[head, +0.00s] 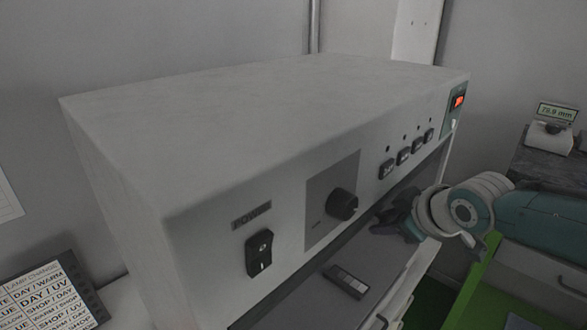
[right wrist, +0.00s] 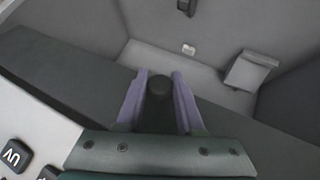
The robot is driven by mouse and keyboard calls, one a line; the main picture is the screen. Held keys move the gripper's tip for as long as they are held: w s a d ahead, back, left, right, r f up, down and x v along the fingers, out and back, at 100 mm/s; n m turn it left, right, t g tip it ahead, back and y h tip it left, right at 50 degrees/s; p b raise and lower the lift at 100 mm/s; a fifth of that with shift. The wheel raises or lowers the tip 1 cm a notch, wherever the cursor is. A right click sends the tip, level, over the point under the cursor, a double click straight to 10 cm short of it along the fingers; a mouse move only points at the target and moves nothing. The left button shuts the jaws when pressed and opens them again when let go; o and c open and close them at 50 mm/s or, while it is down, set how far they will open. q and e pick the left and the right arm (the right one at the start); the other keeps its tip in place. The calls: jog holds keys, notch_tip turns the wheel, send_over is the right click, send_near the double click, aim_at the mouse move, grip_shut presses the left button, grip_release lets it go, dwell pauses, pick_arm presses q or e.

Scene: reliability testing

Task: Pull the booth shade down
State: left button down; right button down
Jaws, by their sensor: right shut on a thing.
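The booth (head: 260,120) is a grey box with a control panel on its front. Its shade looks like the dark band (head: 400,187) under the front panel; it also crosses the right wrist view (right wrist: 65,75). A round black knob (right wrist: 160,88) sits on this band. My right gripper (head: 385,225) is at the booth's lower front edge, near the right end. In the right wrist view, its two purple fingers (right wrist: 160,95) are shut on the knob, one on each side. My left gripper is not in view.
A dark flat item (head: 346,281) lies below the front opening. A label chart (head: 45,295) stands at left. A device reading "79.9 mm" (head: 556,113) is at right.

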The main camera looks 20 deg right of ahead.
jog(key=g, duration=0.1)
jog(key=s+g+p, duration=0.1)
jog(key=s+g+h+p, duration=0.1)
jog(key=shift+d+r+n, duration=0.25)
jog(key=shift+d+n, duration=0.15)
dwell(0.4)
jog(key=c, duration=0.6)
grip_release()
jog(key=shift+o, duration=0.2)
jog(key=shift+r, duration=0.1)
jog(key=p+v, duration=0.4)
jog(key=v, duration=0.5)
jog(key=shift+r, duration=0.4)
